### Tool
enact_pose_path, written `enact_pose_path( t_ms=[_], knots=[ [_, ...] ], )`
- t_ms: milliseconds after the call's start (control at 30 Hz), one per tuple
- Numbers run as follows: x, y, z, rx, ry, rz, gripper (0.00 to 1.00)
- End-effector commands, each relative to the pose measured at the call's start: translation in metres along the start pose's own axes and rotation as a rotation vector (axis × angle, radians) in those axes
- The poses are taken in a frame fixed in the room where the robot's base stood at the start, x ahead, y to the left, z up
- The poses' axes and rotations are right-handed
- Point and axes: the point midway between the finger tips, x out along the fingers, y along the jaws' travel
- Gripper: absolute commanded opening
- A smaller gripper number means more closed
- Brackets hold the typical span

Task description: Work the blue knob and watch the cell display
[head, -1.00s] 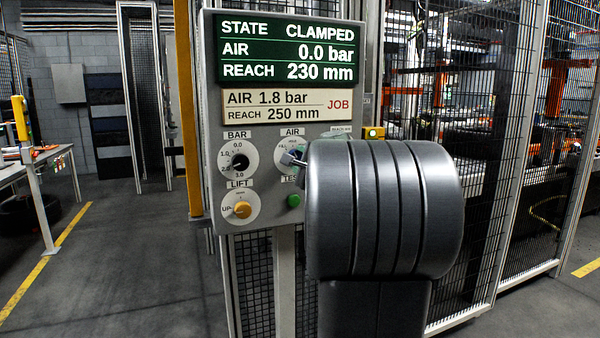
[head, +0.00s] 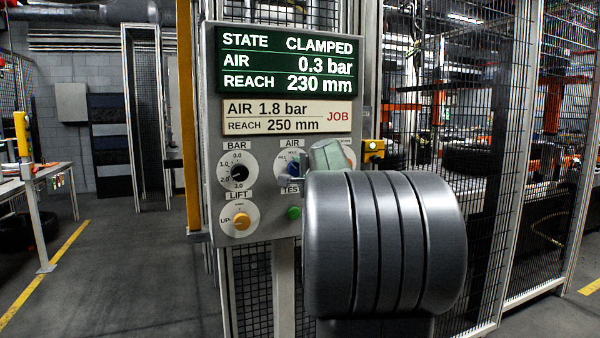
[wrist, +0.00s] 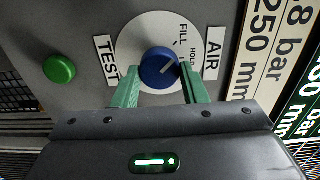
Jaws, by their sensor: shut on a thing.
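The blue knob (wrist: 158,70) sits on its white AIR dial, marked FILL and HOLD, in the wrist view. Its white pointer line slants to the upper right; I cannot tell which mark it meets. The green fingers of my gripper (wrist: 160,76) are shut on the knob, one on each side. In the head view the blue knob (head: 293,169) is partly hidden by my arm. The cell display (head: 288,62) reads STATE CLAMPED, AIR 0.3 bar, REACH 230 mm. The job plate (head: 287,116) below reads AIR 1.8 bar, REACH 250 mm.
The BAR dial's black knob (head: 239,172) and the LIFT dial's orange knob (head: 241,221) are at the panel's left. A green TEST button (wrist: 59,69) is close to my left finger. A mesh fence (head: 480,200) stands at right; open floor lies left.

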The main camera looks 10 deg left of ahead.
Motion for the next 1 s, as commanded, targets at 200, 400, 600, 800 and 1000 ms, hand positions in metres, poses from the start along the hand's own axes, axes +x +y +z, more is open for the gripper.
enact_pose_path(
  t_ms=[200, 400, 600, 800, 1000],
  knots=[
    [0.0, 0.0, 0.0, -0.001, -0.001, 0.001, 0.55],
    [0.0, 0.0, 0.0, 0.0, -0.001, 0.0, 0.61],
    [-0.004, 0.0, 0.0, 0.0, 0.0, 0.0, 0.61],
    [-0.032, 0.0, 0.0, 0.0, 0.002, -0.002, 0.61],
    [-0.076, 0.0, -0.001, 0.0, 0.002, -0.002, 0.61]
  ],
)
